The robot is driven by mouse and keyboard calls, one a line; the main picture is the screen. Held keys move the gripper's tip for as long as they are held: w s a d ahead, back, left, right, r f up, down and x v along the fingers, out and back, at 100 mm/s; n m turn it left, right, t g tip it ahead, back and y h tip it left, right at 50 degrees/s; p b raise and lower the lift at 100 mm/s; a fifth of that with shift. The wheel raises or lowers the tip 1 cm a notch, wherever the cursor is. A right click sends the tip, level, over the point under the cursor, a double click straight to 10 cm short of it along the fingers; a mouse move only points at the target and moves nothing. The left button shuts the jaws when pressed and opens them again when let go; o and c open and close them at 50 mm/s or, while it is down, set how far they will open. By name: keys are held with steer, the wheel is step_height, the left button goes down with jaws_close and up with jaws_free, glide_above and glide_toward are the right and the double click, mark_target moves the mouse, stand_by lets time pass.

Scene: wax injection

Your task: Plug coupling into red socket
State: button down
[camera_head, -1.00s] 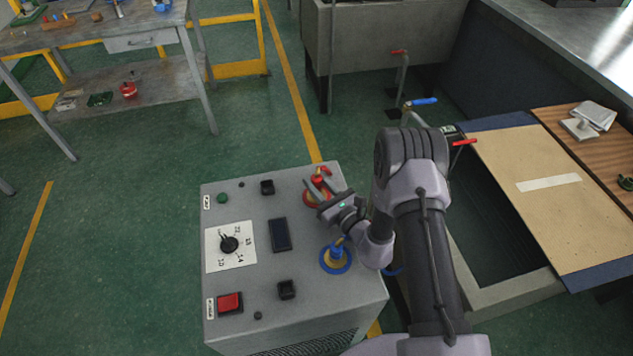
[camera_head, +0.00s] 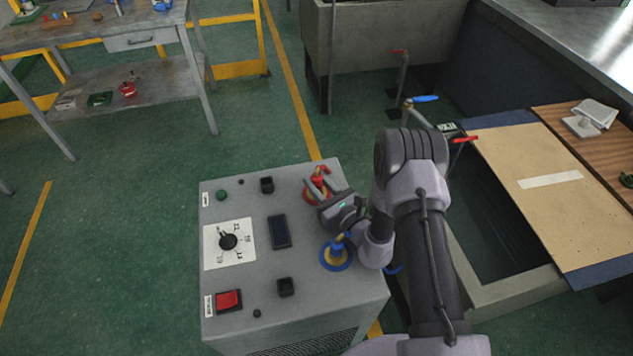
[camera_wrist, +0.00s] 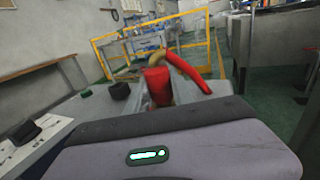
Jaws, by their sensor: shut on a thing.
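My gripper (camera_head: 318,188) is at the far right part of the grey machine's top, its fingers around the red coupling (camera_head: 318,177), and it is shut on it. The coupling stands over the red socket (camera_head: 309,196), a red ring on the machine top. In the wrist view the coupling (camera_wrist: 158,86) shows as a red cylinder with a curved red hose (camera_wrist: 188,70) beyond my gripper body. The socket is partly hidden, so I cannot tell how deep the coupling sits. A blue socket with a blue fitting (camera_head: 336,257) is nearer on the same top.
A tank with a board cover (camera_head: 530,210) stands to the right. A workbench (camera_head: 90,40) is at the far left, with open green floor between.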

steer(key=c, duration=1)
jaws_free()
steer(key=shift+s+f, duration=0.25)
steer(key=shift+f, duration=0.35)
steer(key=shift+c, duration=0.2)
steer(key=shift+s+d, duration=0.1)
steer(key=shift+s, duration=0.05)
steer(key=shift+s+d+f, duration=0.15)
steer(key=shift+s, duration=0.05)
steer(key=p+v, duration=0.1)
steer(key=v, duration=0.4)
steer(key=r+p+v, duration=0.1)
steer(key=v, duration=0.4)
steer(key=p+v, duration=0.2)
steer(key=v, duration=0.4)
steer(key=shift+d+r, duration=0.25)
steer(key=shift+r, duration=0.1)
